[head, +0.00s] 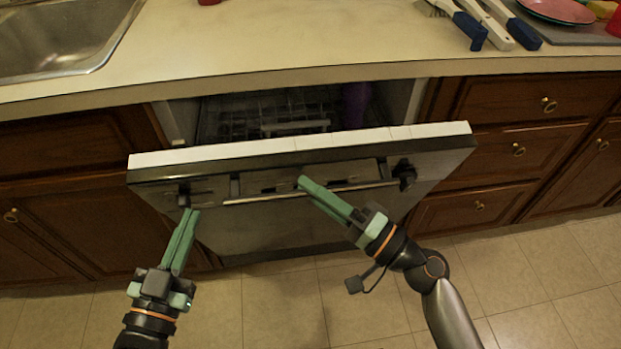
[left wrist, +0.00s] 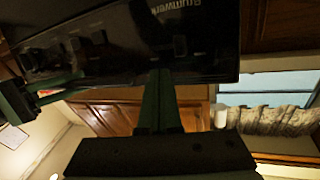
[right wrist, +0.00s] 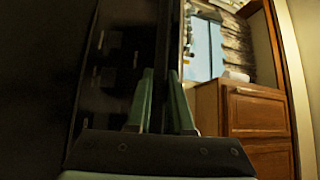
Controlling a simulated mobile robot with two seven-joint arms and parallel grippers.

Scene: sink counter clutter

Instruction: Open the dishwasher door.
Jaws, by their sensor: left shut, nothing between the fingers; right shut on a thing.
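The dishwasher door (head: 270,232) is partly open, its top edge tilted out from under the counter. A long handle bar (head: 262,199) runs across its upper front. My right gripper (head: 308,187) is shut on the handle near its middle; the right wrist view shows the fingers (right wrist: 162,85) either side of a dark bar. My left gripper (head: 190,215) is shut and empty by the door's left front, below the handle's left end. In the left wrist view its fingers (left wrist: 160,80) are together close to the dark door panel (left wrist: 130,45).
Behind the door a dish rack (head: 265,115) and a purple item (head: 355,102) show inside. Wooden cabinets with drawers (head: 515,105) stand either side. A sink (head: 60,40) and brushes (head: 487,20) are on the counter. The tiled floor (head: 275,305) in front is clear.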

